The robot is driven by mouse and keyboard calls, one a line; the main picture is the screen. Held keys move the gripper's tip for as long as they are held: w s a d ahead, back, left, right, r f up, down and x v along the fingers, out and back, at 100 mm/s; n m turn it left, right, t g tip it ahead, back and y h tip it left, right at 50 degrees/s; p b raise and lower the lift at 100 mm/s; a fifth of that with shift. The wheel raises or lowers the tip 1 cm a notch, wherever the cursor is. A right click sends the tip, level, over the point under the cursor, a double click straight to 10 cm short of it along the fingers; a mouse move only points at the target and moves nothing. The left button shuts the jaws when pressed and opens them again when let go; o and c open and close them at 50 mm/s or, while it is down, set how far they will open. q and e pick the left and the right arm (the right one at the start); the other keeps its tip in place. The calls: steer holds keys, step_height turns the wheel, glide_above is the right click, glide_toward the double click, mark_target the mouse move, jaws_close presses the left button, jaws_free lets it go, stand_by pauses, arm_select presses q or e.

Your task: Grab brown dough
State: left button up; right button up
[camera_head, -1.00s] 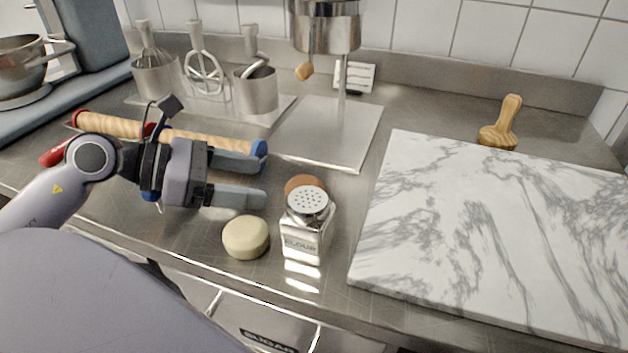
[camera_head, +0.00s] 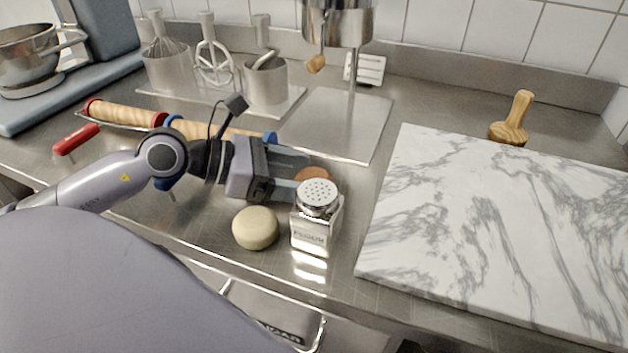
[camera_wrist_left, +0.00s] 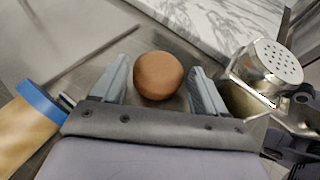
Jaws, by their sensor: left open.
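The brown dough (camera_wrist_left: 158,75) is a round ball on the steel counter. In the left wrist view it sits between the tips of my open left gripper (camera_wrist_left: 160,82), with a gap visible on each side. In the head view the left gripper (camera_head: 303,175) reaches in from the left, and the brown dough (camera_head: 313,174) shows only in part behind the flour shaker and the fingers. My right gripper does not show.
The flour shaker (camera_head: 316,217) stands right beside the fingers, close to the right finger in the wrist view. A pale dough ball (camera_head: 255,228) lies in front. A marble board (camera_head: 500,220) is to the right; rolling pins (camera_head: 125,115) and a tool stand (camera_head: 225,97) are behind.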

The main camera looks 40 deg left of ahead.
arm_select(q)
steer(key=c, duration=0.8)
steer(key=shift+o, duration=0.2)
